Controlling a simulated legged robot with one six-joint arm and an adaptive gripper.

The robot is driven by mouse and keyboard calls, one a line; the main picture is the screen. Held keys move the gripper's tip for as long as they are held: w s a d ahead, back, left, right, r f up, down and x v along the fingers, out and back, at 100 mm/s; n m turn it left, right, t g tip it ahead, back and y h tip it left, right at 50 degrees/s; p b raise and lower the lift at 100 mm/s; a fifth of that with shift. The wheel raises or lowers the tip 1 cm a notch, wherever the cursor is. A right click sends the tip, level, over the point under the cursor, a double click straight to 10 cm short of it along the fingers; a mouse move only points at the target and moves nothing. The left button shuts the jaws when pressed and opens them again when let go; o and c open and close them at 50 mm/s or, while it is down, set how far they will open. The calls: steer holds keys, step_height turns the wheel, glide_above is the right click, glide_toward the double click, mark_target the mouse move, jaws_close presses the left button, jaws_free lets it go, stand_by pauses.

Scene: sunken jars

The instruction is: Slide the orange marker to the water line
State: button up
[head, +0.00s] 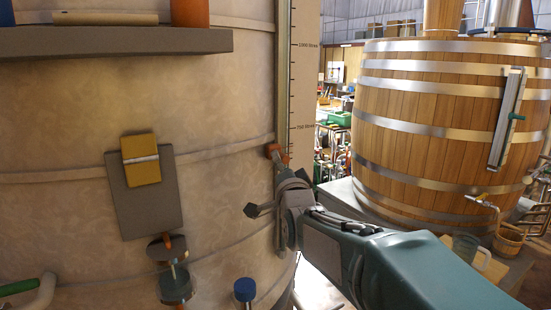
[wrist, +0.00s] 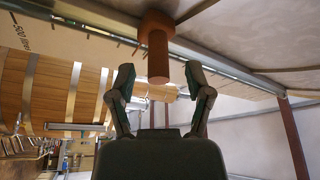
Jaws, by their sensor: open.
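The orange marker (head: 274,150) sits on the vertical gauge strip (head: 303,85) at the right side of the big pale vat, a little below the 750 litres mark. In the wrist view the orange marker (wrist: 158,55) has a round head against the gauge and a stem pointing toward me. My gripper (head: 268,192) is open just below and beside the marker in the head view. In the wrist view my gripper (wrist: 160,77) has a finger on each side of the stem's end, with gaps; neither finger visibly touches it. I cannot make out the water line.
A dark shelf (head: 120,41) juts from the vat at upper left. A grey plate with a yellow block (head: 141,160), a small jar fitting (head: 174,283) and a blue-capped knob (head: 245,290) are on the vat. A wooden barrel (head: 440,120) stands at right.

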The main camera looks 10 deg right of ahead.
mark_target(283, 158)
steer(key=shift+w+d+r, duration=0.15)
steer(key=shift+w+d, duration=0.05)
steer(key=shift+w, duration=0.45)
steer(key=shift+w+d+r, duration=0.1)
steer(key=shift+w+d, duration=0.1)
steer(key=shift+w, duration=0.85)
steer(key=shift+a+r, duration=0.1)
steer(key=shift+a, duration=0.1)
steer(key=shift+c, duration=0.3)
jaws_close()
step_height(283, 158, down, 11)
steer(key=shift+d, duration=0.15)
jaws_free()
steer(key=shift+d, duration=0.1)
steer(key=shift+o, duration=0.3)
steer(key=shift+d, duration=0.15)
